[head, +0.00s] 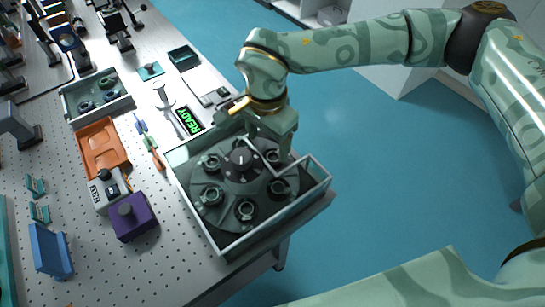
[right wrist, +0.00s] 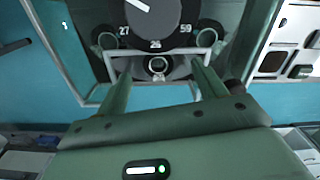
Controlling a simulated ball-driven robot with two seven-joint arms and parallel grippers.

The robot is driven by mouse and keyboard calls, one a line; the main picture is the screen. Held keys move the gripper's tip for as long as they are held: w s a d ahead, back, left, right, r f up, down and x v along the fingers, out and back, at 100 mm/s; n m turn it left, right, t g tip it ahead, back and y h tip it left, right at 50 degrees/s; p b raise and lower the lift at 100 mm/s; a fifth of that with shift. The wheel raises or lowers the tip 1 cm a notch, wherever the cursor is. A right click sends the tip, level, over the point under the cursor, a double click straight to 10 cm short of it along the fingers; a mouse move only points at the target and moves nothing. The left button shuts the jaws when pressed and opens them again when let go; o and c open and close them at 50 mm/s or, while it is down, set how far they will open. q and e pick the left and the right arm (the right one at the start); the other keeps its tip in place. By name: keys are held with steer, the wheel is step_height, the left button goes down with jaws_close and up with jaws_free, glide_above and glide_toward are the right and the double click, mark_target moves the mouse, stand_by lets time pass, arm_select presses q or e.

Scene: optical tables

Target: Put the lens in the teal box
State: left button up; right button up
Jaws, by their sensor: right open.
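My right gripper (head: 270,148) is open over the right side of a round dark carousel (head: 212,213), its fingers pointing down. Several similar round holders, such as one at the front (head: 246,209), sit around the carousel's central knob (head: 240,163). A small open dark teal box (head: 184,57) stands at the table's back edge. My left gripper is not seen.
A pale-walled square tray (head: 222,246) surrounds the carousel at the table's corner. A grey-teal tray with ring pieces (head: 70,106), an orange tray (head: 104,148), a purple block (head: 134,221) and a green READY display (head: 188,120) stand to the left. Open floor lies right.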

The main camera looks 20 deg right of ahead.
mark_target(272, 157)
steer(key=f, duration=0.1)
steer(key=f+b, duration=0.1)
steer(key=f, duration=0.1)
steer(key=d+f, duration=0.1)
steer(key=f, duration=0.1)
steer(key=shift+f, duration=0.15)
steer(key=shift+a, duration=0.1)
steer(key=c, duration=1.1)
